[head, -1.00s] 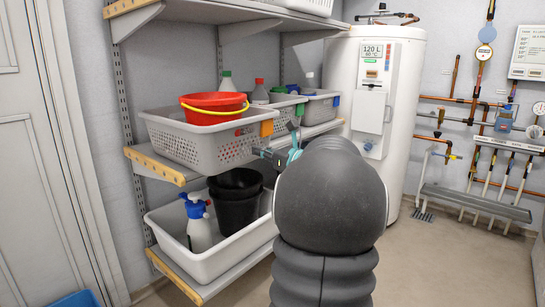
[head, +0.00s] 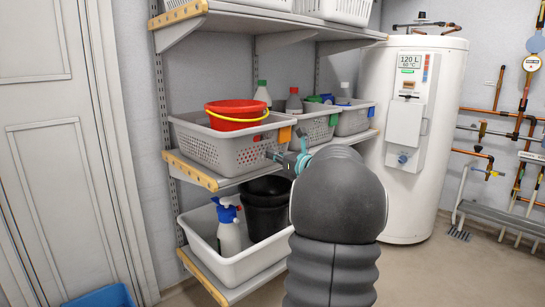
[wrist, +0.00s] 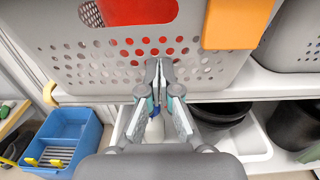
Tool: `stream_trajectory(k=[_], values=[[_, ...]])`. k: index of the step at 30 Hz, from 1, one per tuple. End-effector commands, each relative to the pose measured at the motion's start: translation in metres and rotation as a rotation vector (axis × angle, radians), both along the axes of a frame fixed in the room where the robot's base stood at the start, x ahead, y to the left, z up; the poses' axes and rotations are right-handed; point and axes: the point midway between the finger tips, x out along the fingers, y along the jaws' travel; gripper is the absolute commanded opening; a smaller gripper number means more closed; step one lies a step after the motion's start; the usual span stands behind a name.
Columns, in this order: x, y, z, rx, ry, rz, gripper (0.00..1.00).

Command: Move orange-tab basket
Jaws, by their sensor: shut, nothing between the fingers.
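The orange-tab basket (head: 225,152) is a grey perforated basket on the middle shelf, at its left end. Its orange tab (head: 285,134) is at the right end of its front; the tab also shows in the wrist view (wrist: 237,22). A red bucket (head: 236,115) with a yellow handle sits inside the basket. My gripper (head: 271,154) is in front of the basket, low on its front wall. In the wrist view my gripper (wrist: 159,66) has its fingertips together at the wall's lower holes, left of the tab. I cannot tell whether they touch the wall.
Two more grey baskets with bottles stand to the right on the middle shelf (head: 214,177). The lower shelf holds a white tub (head: 255,263) with a spray bottle (head: 228,230) and black buckets (head: 266,205). A water heater (head: 425,140) stands right. A blue caddy (wrist: 70,137) is below left.

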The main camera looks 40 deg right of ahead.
Motion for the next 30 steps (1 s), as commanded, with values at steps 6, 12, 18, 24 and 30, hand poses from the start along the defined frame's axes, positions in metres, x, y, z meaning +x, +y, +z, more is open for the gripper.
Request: stream_trajectory(k=[6, 12, 18, 24, 30], values=[[0.036, 0.0, 0.001, 0.001, 0.0, 0.001, 0.0], [0.047, 0.001, 0.0, 0.0, 0.0, 0.002, 0.0], [0.046, 0.001, 0.0, 0.0, 0.0, 0.001, 0.0], [0.042, 0.001, 0.0, 0.0, 0.0, 0.002, 0.0], [0.024, 0.007, -0.001, -0.001, 0.0, 0.011, 0.0]])
